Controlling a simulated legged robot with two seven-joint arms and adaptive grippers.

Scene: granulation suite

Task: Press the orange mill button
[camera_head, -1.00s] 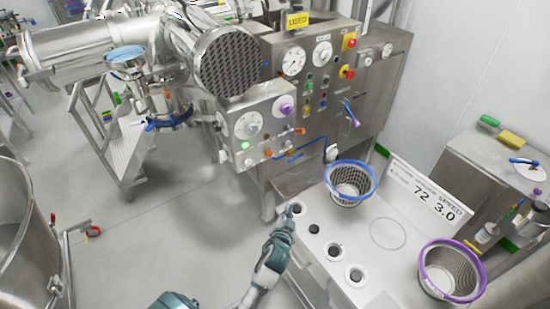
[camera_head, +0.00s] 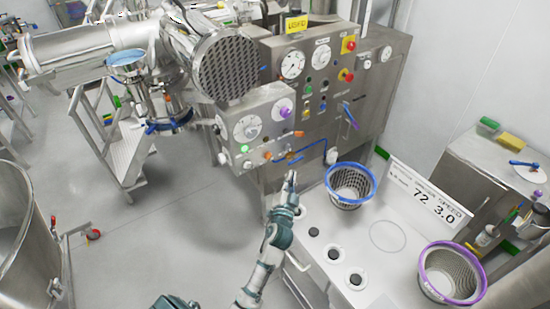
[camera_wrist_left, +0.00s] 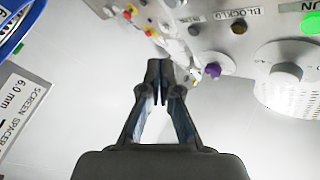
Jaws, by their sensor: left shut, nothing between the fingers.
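The grey steel control box (camera_head: 240,135) carries small orange buttons: one (camera_head: 267,155) low on its front and one (camera_head: 299,133) near its right edge. I cannot tell which is the mill button. My left gripper (camera_head: 292,175) is shut and empty, in front of and below the box, apart from both buttons in the head view. My right gripper is not in view.
A white counter with a blue-rimmed basket (camera_head: 349,171), black knobs and a purple-rimmed basket (camera_head: 425,285) stands right of my arm. Gauges and red buttons sit on the taller cabinet (camera_head: 330,75) behind.

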